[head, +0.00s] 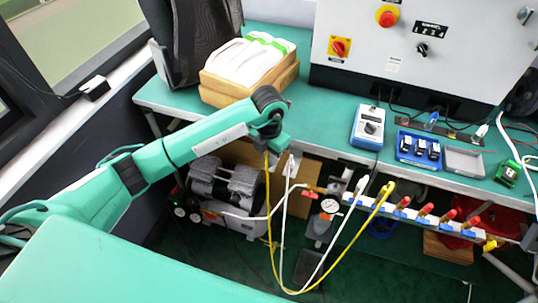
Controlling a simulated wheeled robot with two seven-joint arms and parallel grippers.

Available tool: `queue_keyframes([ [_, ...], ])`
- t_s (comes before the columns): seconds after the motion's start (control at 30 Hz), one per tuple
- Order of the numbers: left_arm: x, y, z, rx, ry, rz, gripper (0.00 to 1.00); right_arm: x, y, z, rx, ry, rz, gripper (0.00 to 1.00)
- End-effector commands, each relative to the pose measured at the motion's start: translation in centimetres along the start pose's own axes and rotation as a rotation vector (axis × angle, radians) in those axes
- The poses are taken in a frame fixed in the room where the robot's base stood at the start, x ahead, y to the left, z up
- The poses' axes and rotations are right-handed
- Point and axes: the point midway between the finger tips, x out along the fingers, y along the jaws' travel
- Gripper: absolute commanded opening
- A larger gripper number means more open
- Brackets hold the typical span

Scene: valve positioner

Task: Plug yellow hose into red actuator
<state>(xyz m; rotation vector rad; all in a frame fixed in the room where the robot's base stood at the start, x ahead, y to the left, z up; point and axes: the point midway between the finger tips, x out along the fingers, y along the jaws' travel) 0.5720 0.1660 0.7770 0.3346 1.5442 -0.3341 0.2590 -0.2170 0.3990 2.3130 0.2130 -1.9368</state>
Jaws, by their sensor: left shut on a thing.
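My left gripper (268,143) is at the front edge of the green bench, pointing down. It is shut on the upper end of the yellow hose (270,225); the gripped end is mostly hidden by the gripper. The hose hangs in a long loop below the bench and rises to the manifold (412,215) at the right. A white hose (283,225) hangs close beside it, its upper end at a white fitting (291,165). I cannot clearly make out a red actuator; red parts show below the bench and on the manifold. My right gripper is not in view.
A compressor (222,183) and a pressure gauge (329,206) are under the bench. On the bench are a wooden box with white items (250,68), a blue meter (368,127), a blue tray (418,150) and a large control cabinet (420,60).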

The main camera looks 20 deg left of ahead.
Motion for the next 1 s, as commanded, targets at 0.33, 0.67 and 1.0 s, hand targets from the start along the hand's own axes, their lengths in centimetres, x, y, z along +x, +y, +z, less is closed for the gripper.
queue_keyframes([
  [0.33, -0.6, 0.0, 0.0, 0.000, 0.000, 0.000, 0.00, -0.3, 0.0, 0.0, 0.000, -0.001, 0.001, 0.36],
  [0.67, -1.1, 0.0, 0.0, 0.000, 0.000, 0.000, 0.00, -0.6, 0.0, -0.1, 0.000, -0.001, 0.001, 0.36],
  [1.0, -1.6, 0.0, 0.0, 0.000, 0.000, 0.000, 0.00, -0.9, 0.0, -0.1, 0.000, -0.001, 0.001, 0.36],
])
